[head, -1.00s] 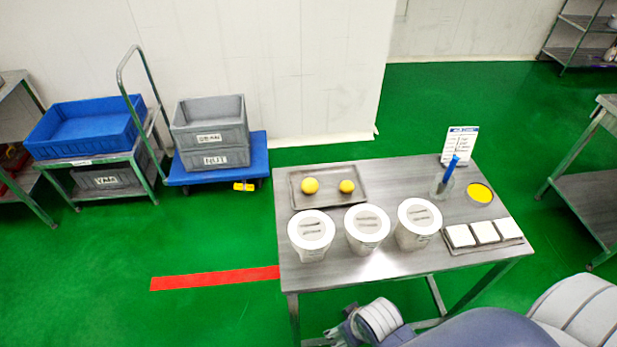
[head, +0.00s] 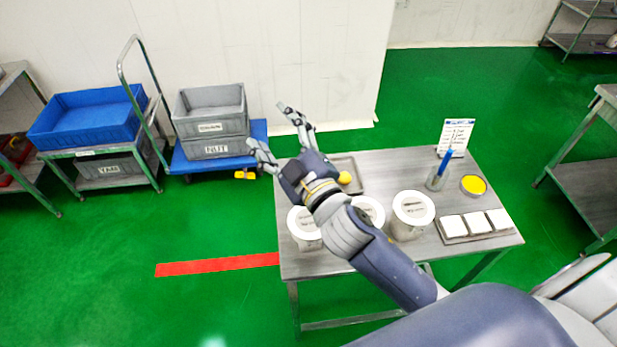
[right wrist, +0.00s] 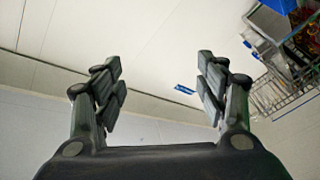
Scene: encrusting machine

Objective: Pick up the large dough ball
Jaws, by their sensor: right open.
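My right gripper (head: 268,126) is open and empty in the head view, reaching over the table's back left, fingers pointing up and left. It also shows open in the right wrist view (right wrist: 160,75), with only wall and ceiling between its fingers. A small yellow dough ball (head: 345,178) lies on a metal tray (head: 358,184), just right of my gripper. The larger ball, seen earlier at the tray's left, is now hidden behind my right gripper. Whether the gripper touches anything cannot be told. My left gripper is not in view.
Several white-lidded containers (head: 413,208) stand along the front of the steel table (head: 350,264). To the right are a blue-handled tool in a cup (head: 437,179), a yellow dish (head: 473,185), a sign (head: 456,136) and a tray of white squares (head: 455,239).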

